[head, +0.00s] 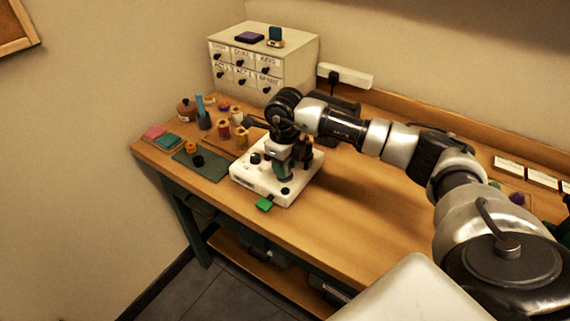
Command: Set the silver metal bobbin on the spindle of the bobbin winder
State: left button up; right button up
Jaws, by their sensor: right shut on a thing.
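The bobbin winder (248,183) is a white machine with dark knobs, standing on the wooden table left of the middle. My right arm reaches in from the right, and my right gripper (283,156) points down over the winder's upper part. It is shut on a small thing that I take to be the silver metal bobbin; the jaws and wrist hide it. The spindle is also hidden, so I cannot tell whether the bobbin touches it. My left gripper is not in view.
A green mat (213,171) with an orange spool (191,146) and a black spool (198,161) lies left of the winder. Thread spools (224,129) stand behind. A drawer cabinet (290,65) is at the back.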

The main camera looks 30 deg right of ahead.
jog(key=shift+f+b, duration=0.3)
jog(key=shift+f, duration=0.2)
jog(key=o, duration=0.6)
notch_tip(320, 180, up, 11)
jog(key=p, duration=0.7)
jog(key=shift+a, duration=0.1)
dwell(0.5)
